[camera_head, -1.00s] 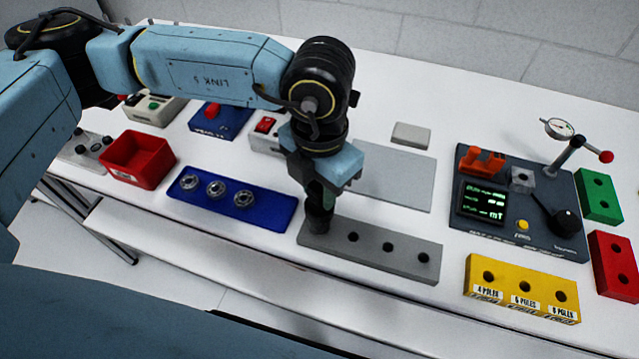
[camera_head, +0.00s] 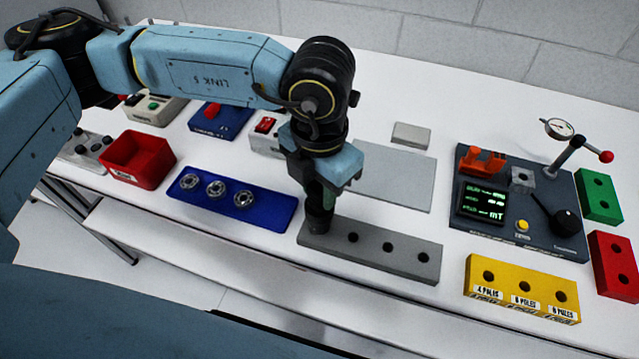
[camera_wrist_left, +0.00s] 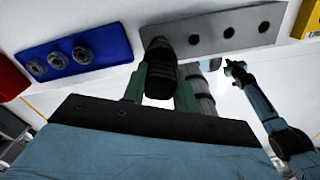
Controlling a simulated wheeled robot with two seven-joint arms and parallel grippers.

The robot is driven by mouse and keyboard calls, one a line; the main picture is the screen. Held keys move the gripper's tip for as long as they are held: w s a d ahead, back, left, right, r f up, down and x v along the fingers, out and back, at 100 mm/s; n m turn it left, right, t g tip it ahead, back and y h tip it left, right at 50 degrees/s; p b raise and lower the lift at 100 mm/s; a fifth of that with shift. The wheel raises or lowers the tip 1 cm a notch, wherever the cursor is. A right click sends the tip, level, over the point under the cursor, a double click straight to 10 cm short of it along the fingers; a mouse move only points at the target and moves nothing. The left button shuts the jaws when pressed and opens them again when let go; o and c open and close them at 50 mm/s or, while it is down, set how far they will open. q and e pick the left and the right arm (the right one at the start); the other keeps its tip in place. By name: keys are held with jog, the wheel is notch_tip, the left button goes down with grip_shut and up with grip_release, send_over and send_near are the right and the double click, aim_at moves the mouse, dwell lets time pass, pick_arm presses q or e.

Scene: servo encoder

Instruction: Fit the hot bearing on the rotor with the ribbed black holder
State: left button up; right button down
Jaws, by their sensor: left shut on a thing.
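My left gripper (camera_head: 320,200) is shut on the ribbed black holder (camera_head: 319,214), which stands upright at the left end of the grey block (camera_head: 373,250). In the left wrist view the holder (camera_wrist_left: 160,72) shows between the green fingers, its far end at the block (camera_wrist_left: 225,32). I cannot tell whether its tip is in a hole or only touches the block. Three metal bearings (camera_head: 216,189) lie in a row on the blue tray (camera_head: 270,213), left of the gripper. They also show in the left wrist view (camera_wrist_left: 58,61). No rotor can be made out for sure.
A red bin (camera_head: 137,159) stands left of the blue tray. A dark test station (camera_head: 520,205) with a screen and lever is at the right, with yellow (camera_head: 522,289), red (camera_head: 614,264) and green (camera_head: 598,195) blocks around it. A grey mat (camera_head: 395,178) lies behind the grey block.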

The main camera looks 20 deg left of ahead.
pick_arm(q)
jog(key=shift+r, duration=0.6)
dwell(1.0)
jog(key=shift+r, duration=0.1)
jog(key=shift+r+p, duration=1.35)
jog(key=shift+r, duration=1.85)
